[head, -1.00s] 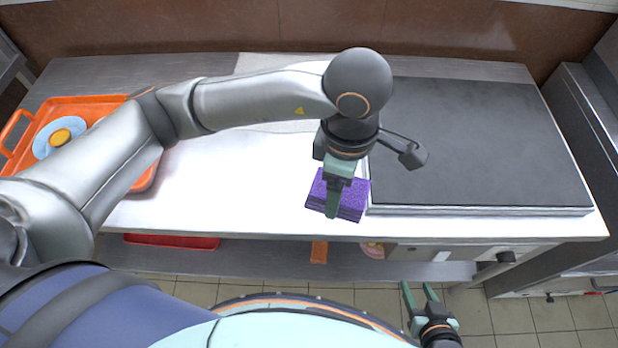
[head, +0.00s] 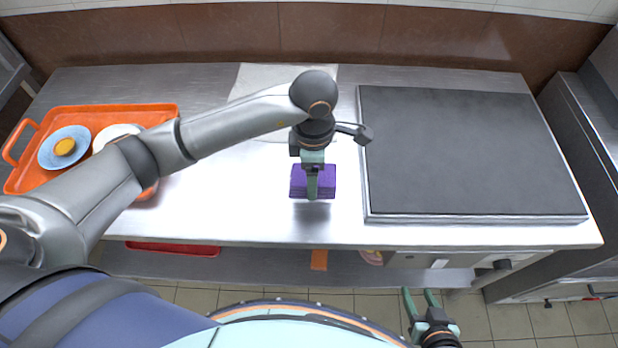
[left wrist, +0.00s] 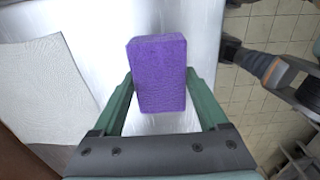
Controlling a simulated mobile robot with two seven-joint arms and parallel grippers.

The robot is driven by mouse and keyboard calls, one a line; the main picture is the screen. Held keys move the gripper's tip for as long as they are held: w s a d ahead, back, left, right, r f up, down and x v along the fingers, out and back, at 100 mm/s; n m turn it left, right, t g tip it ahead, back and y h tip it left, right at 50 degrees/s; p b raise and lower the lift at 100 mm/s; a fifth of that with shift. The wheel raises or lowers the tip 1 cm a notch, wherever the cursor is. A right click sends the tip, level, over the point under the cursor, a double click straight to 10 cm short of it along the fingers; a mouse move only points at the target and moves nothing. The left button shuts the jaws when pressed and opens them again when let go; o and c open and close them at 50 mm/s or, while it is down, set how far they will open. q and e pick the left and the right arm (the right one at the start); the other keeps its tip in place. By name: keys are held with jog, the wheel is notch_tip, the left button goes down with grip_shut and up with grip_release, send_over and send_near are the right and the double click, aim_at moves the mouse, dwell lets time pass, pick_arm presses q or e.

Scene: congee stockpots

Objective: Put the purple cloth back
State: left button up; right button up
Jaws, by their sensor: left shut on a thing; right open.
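The purple cloth (head: 326,181) is a folded, block-shaped stack over the steel counter, left of the dark griddle plate. My left gripper (head: 313,186) is shut on it. In the left wrist view the purple cloth (left wrist: 158,75) sits between the two green fingers (left wrist: 158,92). A shadow shows on the counter near it, but I cannot tell for sure how high it is held. My right gripper (head: 421,296) is open and empty, low in front of the counter.
A flat pale cloth or sheet (head: 255,80) lies at the back of the counter, also seen in the left wrist view (left wrist: 45,85). An orange tray (head: 150,112) with plates stands at the left. The griddle plate (head: 470,150) fills the right. The counter's front middle is clear.

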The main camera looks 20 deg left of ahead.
pick_arm(q)
jog(key=shift+w+a+f, duration=0.3)
jog(key=shift+w+f, duration=0.05)
jog(key=shift+f, duration=0.2)
jog(key=shift+w+a+f+p, duration=0.1)
jog(key=shift+f+p, duration=0.1)
jog(key=shift+f, duration=0.75)
jog(key=shift+w+a+f+p, duration=0.1)
jog(key=shift+f+p, duration=0.1)
jog(key=shift+f, duration=0.7)
jog(key=shift+f, duration=0.2)
jog(key=o, duration=1.2)
notch_tip(320, 180, up, 12)
jog(key=shift+r+b, duration=0.25)
jog(key=shift+b, duration=0.3)
